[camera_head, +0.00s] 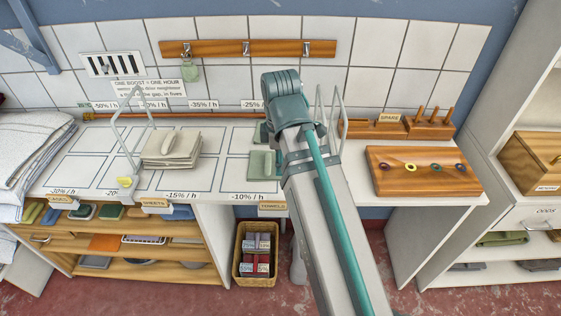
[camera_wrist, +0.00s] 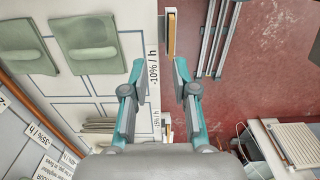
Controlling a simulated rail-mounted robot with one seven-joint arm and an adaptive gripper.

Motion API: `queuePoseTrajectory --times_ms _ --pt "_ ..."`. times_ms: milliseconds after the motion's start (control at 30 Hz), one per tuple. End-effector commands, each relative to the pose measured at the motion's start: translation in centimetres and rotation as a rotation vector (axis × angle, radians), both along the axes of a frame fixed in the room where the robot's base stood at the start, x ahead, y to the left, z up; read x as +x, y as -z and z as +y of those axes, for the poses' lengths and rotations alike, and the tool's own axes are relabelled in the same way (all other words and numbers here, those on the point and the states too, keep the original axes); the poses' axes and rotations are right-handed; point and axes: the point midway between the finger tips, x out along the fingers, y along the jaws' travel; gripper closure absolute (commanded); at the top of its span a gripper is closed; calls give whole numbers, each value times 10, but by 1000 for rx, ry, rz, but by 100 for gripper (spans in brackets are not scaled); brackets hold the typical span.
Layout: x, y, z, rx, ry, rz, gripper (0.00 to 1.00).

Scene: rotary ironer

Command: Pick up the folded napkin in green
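A folded green napkin (camera_head: 262,164) lies on the white counter, just left of my arm in the head view. A second green folded piece (camera_head: 261,133) lies behind it, partly hidden by my arm. In the wrist view two green folded pieces show side by side, a nearer one (camera_wrist: 88,42) and a farther one (camera_wrist: 25,42), each with a raised roll on top. My gripper (camera_wrist: 159,75) is open with nothing between its fingers. It is over the counter's edge, to the right of the green pieces in that view. The head view does not show my gripper.
A pale folded stack (camera_head: 171,147) and wire racks (camera_head: 133,125) stand on the counter. A wooden board with coloured rings (camera_head: 423,170) lies to the right. A basket (camera_head: 256,254) stands on the red floor below. Shelves under the counter hold cloths (camera_head: 110,212).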

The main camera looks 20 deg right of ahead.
Motion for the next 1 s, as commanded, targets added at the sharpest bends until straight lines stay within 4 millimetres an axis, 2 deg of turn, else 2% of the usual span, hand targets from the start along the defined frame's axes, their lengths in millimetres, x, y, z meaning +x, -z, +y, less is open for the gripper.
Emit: queuePoseTrajectory --times_ms 33,267,500,633,1000 --pt "0 0 0 0 0 0 59" --pt "0 0 0 0 0 0 20" --pt "0 0 0 0 0 0 20" --pt "0 0 0 0 0 0 0" --pt "1 -1 0 0 -1 5 0"
